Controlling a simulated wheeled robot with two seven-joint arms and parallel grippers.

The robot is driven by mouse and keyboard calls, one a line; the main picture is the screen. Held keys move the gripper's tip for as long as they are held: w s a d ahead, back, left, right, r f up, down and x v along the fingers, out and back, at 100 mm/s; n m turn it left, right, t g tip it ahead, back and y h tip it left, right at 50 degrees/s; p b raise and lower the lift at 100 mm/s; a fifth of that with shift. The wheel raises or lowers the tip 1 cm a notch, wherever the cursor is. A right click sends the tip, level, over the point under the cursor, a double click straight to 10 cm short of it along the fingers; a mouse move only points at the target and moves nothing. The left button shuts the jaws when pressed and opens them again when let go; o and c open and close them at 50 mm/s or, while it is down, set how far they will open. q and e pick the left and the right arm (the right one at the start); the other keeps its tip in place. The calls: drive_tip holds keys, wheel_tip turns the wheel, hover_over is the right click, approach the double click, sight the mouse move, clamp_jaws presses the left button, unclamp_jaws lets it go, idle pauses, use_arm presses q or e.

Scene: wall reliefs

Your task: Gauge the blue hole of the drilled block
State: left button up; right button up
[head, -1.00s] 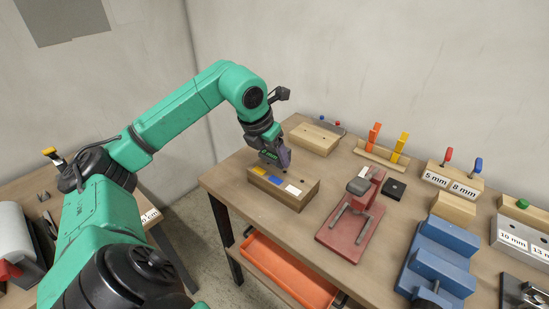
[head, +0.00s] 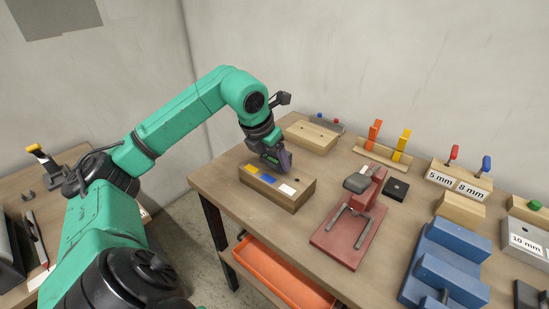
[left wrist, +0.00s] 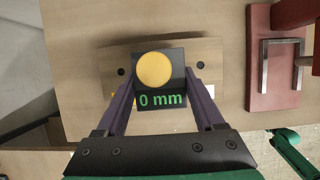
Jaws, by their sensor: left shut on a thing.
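The drilled block (head: 256,186) is wooden, with yellow, blue (head: 268,178) and white labels on top, and lies near the table's left edge. My left gripper (head: 280,162) is shut on a dark gauge with a round yellow top (left wrist: 154,69) and a green display, readable as "0 mm". In the left wrist view the gauge is over the middle of the block, between two visible outer holes. The blue label and middle hole are hidden there; I cannot tell whether the gauge touches the block or enters the hole. My right gripper is not in view.
A red stand (head: 340,240) is to the right of the block. Behind are another wooden block (head: 312,136) and a rack with orange and yellow pieces (head: 380,155). Blue blocks (head: 445,265) and plugs labelled 5 mm and 8 mm stand further right. An orange tray (head: 275,275) is below the tabletop.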

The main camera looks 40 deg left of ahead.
use_arm(q)
drive_tip(key=shift+f+b, duration=0.7)
drive_tip(key=shift+f, duration=0.1)
drive_tip(key=o, duration=1.6)
drive_tip(key=shift+r, duration=0.1)
drive_tip(key=shift+c, duration=0.2)
drive_tip(key=p+v, duration=0.3)
drive_tip(key=v, duration=1.1)
drive_tip(key=shift+r, duration=0.25)
drive_tip(key=shift+d+r, duration=0.1)
